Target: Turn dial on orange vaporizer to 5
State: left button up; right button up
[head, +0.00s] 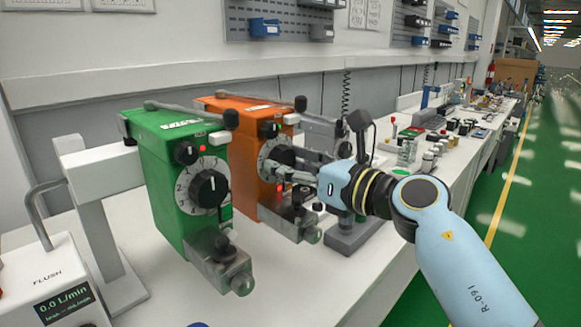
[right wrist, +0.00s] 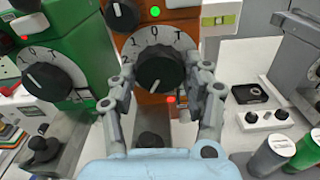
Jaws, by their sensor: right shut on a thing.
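The orange vaporizer (head: 244,141) stands on the bench to the right of the green one. Its black dial (right wrist: 160,68) sits on a white numbered plate (right wrist: 180,39), which also shows in the head view (head: 266,150). My right gripper (head: 287,166) reaches it from the right and is shut on the dial, with one finger at each side in the right wrist view. A white mark on the dial shows low on its face; I cannot tell which number it is set to. My left gripper is not in view.
The green vaporizer (head: 172,185) with its own dial (head: 209,188) stands close on the left. A flush unit (head: 55,285) is at the front left. A grey device (right wrist: 290,65) stands to the right in the right wrist view, with canisters (right wrist: 272,155) in front.

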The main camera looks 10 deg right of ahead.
jog(key=n+b, duration=0.2)
jog(key=n, duration=0.3)
jog(key=shift+f+n+h, duration=0.1)
jog(key=shift+n+h, duration=0.2)
jog(key=shift+n, duration=0.1)
dwell(0.4)
jog(key=o, duration=0.9)
jog(key=shift+s, duration=0.1)
jog(key=v, duration=1.2)
jog(key=shift+f, duration=0.15)
